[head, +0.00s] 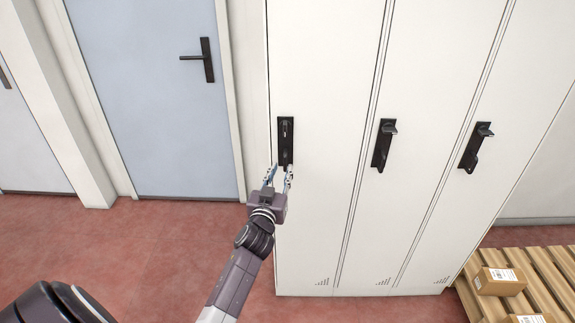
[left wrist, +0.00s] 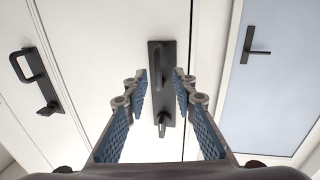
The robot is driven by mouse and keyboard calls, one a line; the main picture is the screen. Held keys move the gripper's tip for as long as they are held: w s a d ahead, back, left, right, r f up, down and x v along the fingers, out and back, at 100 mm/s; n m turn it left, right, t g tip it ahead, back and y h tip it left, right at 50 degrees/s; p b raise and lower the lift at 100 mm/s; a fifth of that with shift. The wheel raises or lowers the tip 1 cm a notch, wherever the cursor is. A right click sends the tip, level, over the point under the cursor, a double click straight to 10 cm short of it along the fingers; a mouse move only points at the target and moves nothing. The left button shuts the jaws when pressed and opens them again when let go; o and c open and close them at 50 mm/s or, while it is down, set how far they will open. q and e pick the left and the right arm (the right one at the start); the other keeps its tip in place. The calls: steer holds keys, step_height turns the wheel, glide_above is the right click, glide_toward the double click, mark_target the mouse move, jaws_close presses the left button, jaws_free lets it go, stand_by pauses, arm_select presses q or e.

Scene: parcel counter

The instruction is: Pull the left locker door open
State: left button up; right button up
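The left locker door (head: 317,80) is white and looks shut, flush with the doors beside it. Its black handle plate (head: 286,141) is near the door's left edge. My left gripper (head: 278,170) is just below and in front of this handle in the head view. In the left wrist view the handle (left wrist: 161,80) shows between the two blue-padded fingers (left wrist: 160,92), which are apart with nothing held. The fingers do not visibly touch the handle. My right gripper is in neither view.
Two more locker doors with black handles (head: 384,145) (head: 476,145) stand to the right. A blue door (head: 145,90) is in the wall at left. A wooden pallet (head: 545,270) with cardboard boxes (head: 499,281) lies at lower right. Red floor (head: 150,260) is clear at left.

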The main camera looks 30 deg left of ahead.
mark_target(285, 165)
arm_select(q)
steer(key=x, duration=0.3)
steer(key=shift+w+d, duration=0.1)
steer(key=shift+w, duration=0.15)
steer(key=shift+w+a, duration=0.25)
steer(key=shift+w, duration=0.2)
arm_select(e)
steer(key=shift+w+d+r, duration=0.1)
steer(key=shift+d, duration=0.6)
arm_select(q)
steer(key=shift+c, duration=0.5)
jaws_close()
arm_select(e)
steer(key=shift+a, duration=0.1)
